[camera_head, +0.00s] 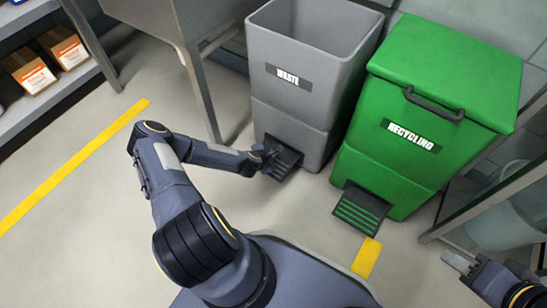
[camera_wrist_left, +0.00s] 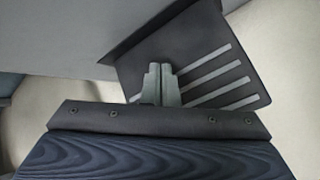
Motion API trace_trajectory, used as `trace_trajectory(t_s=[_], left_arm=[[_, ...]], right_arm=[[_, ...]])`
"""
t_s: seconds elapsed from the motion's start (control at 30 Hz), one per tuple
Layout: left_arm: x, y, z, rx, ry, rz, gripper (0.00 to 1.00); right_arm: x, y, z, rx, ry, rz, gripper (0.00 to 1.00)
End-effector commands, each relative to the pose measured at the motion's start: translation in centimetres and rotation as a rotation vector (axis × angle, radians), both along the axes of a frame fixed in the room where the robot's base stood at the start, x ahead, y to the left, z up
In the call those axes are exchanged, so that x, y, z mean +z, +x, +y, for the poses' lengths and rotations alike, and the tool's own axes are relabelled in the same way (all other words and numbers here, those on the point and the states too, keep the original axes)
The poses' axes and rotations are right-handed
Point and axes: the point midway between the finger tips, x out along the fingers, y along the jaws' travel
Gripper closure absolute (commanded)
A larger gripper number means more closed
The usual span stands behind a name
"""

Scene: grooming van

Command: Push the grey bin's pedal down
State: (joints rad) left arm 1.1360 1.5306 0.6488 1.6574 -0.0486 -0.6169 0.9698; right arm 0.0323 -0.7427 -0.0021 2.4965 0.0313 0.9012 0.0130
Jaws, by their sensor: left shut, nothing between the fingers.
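The grey bin (camera_head: 298,92), labelled WASTE, stands at the upper middle with its top open and its inside showing. Its dark pedal (camera_head: 284,158) sticks out low at the front; it fills much of the left wrist view (camera_wrist_left: 205,65) with pale grip stripes. My left gripper (camera_head: 270,157) is at the left side of this pedal. In the left wrist view its fingers (camera_wrist_left: 161,84) are together, empty, and overlap the pedal's face. I cannot tell whether they touch it. My right gripper (camera_head: 459,262) is low at the right, away from the bin; its finger opening is unclear.
A green RECYCLING bin (camera_head: 440,90) with a lid and its own striped pedal (camera_head: 361,209) stands right of the grey bin. A metal table leg (camera_head: 202,95) is to the left. Shelves with boxes (camera_head: 35,78) are at far left. Floor at left is clear.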

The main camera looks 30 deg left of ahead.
Motion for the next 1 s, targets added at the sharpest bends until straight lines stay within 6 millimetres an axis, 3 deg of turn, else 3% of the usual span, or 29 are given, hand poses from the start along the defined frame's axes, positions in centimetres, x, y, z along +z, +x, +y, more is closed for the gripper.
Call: trace_trajectory(t_s=[0.43,1.0], left_arm=[[4.6,0.0,0.0,-0.001,0.001,-0.001,1.0],[4.7,0.0,0.0,0.0,0.0,0.0,1.0]], right_arm=[[3.7,0.0,0.0,0.0,0.0,0.0,0.64],[3.6,0.0,0.0,0.0,0.0,0.0,0.64]])
